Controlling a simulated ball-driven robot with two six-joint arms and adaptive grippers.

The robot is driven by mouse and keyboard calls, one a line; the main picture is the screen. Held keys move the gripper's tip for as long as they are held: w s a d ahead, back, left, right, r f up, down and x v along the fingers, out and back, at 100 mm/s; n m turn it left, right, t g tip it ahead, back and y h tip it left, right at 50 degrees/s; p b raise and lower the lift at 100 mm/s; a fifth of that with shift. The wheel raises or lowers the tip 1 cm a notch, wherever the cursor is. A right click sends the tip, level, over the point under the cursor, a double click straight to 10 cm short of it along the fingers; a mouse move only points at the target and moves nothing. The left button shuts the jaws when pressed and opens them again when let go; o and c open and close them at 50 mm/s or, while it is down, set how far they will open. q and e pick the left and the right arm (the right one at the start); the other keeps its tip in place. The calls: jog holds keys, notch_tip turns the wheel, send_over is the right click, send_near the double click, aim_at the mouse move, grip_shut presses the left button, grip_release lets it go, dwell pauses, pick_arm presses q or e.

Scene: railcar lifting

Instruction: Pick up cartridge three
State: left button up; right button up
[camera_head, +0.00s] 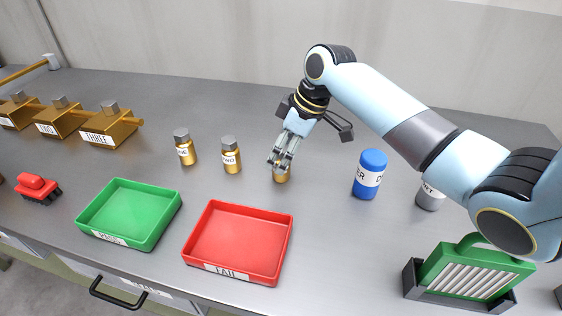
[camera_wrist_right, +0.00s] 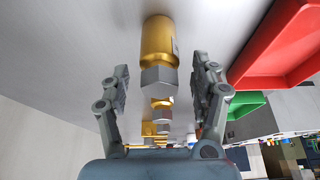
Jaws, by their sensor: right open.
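A small gold cartridge (camera_head: 281,174) stands on the grey bench under my right gripper (camera_head: 282,158), its upper part and label hidden by the fingers. Cartridges ONE (camera_head: 185,148) and TWO (camera_head: 231,157), gold with grey caps, stand in a row to its left. In the right wrist view the nearest gold cartridge (camera_wrist_right: 158,42), with a grey hexagonal cap, shows between the two fingers of my open right gripper (camera_wrist_right: 160,76). A gap shows on each side of it. Its label is only an edge and cannot be read. My left gripper is not in view.
A green tray (camera_head: 128,237) and a red FAIL tray (camera_head: 237,275) lie in front. Gold blocks, one marked THREE (camera_head: 108,128), stand at left. A blue container (camera_head: 370,174) and a grey container (camera_head: 430,198) stand right. A green slatted part sits in a dark holder (camera_head: 409,279).

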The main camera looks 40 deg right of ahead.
jog(key=shift+f, duration=0.1)
jog(key=shift+c, duration=0.3)
grip_shut()
